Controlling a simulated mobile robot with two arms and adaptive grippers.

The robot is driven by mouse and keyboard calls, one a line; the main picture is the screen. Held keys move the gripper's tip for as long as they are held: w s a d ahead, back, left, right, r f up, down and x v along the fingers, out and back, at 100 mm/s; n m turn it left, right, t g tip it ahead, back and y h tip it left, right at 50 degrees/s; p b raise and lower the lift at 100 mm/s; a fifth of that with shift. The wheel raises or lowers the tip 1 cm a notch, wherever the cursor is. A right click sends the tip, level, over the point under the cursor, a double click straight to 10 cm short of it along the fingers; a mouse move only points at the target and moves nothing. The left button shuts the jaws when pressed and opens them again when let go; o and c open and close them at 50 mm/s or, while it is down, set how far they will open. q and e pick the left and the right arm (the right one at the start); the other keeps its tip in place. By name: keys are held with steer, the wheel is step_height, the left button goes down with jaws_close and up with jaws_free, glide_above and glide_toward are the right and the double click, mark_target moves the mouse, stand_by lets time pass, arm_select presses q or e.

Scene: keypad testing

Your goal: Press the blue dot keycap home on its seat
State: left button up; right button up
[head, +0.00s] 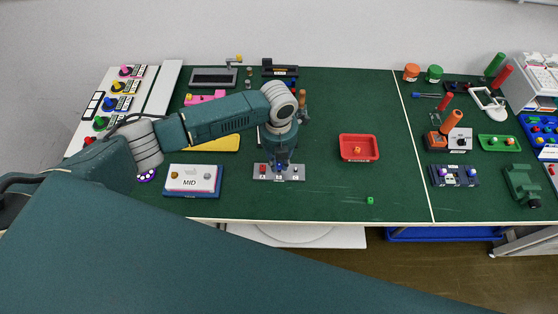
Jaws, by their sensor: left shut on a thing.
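A grey key strip (291,178) lies near the front edge of the green table, with a red piece (262,169) at its left end and a pale piece (296,168) towards its right end. My left gripper (280,166) points down over the middle of the strip. It is shut on a small blue piece, which I take for the blue dot keycap (279,169). The gripper hides most of the keycap and its seat, so I cannot tell how far it is seated. My right gripper is not in view.
A green cube (370,200) lies near the front edge. A white block marked MID (190,182) on a blue base stands left. Green table between is clear.

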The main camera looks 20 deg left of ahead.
mark_target(278, 165)
arm_select(q)
steer(key=shift+f+b, duration=0.4)
steer(key=shift+f, duration=0.2)
steer(key=o, duration=0.8)
steer(key=shift+o, duration=0.2)
step_height(278, 165, up, 12)
steer(key=shift+a, duration=0.1)
